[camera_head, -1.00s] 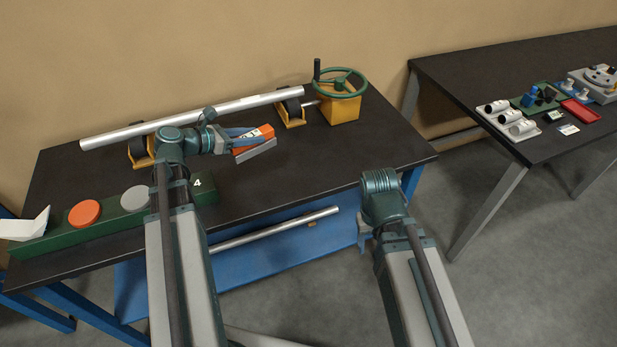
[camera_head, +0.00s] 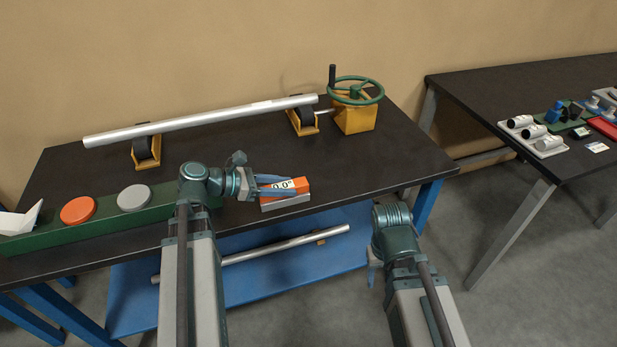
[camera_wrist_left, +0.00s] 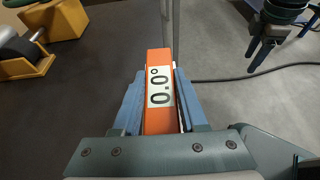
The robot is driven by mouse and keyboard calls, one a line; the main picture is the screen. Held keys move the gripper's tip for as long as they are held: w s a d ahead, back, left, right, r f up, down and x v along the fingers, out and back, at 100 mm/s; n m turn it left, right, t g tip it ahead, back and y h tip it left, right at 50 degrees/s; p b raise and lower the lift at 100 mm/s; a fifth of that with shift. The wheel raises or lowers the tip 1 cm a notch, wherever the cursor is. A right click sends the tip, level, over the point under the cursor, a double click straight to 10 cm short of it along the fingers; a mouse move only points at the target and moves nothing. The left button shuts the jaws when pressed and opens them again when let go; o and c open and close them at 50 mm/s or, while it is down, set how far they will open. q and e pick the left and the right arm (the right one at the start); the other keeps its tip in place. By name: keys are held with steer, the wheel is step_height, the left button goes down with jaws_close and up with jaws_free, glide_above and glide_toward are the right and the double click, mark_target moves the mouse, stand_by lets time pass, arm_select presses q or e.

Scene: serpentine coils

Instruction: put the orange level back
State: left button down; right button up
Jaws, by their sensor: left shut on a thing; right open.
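The orange level (camera_head: 291,187), with a 0.0° display and a grey underside, is held in my left gripper (camera_head: 276,186) near the front right part of the black table. In the left wrist view the level (camera_wrist_left: 159,110) lies lengthwise between the two blue fingers (camera_wrist_left: 158,100), which are shut on it. Whether its underside touches the tabletop I cannot tell. My right gripper (camera_head: 374,272) hangs low in front of the table, empty; it also shows at the upper right of the left wrist view (camera_wrist_left: 258,55), open.
A long silver pipe (camera_head: 205,118) rests on yellow roller stands (camera_head: 147,153) at the back, near a green handwheel (camera_head: 356,91). A green bar (camera_head: 105,220) with orange and grey discs lies front left. Another pipe (camera_head: 285,245) lies on the blue lower shelf. A second table stands right.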

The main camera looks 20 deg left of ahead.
arm_select(q)
steer(key=w+d, duration=0.1)
steer(key=w, duration=0.3)
steer(key=w+d+f, duration=0.1)
steer(key=w, duration=0.3)
steer(key=w+d+b, duration=0.1)
steer(key=w, duration=0.3)
steer(key=shift+w+f, duration=0.15)
steer(key=shift+w, duration=0.15)
step_height(320, 180, down, 4)
steer(key=b, duration=0.3)
steer(key=shift+d+r, duration=0.1)
steer(key=shift+r, duration=0.15)
steer(key=shift+f+b, duration=0.1)
steer(key=shift+b, duration=0.25)
steer(key=shift+f, duration=0.15)
steer(key=shift+c, duration=2.2)
jaws_free()
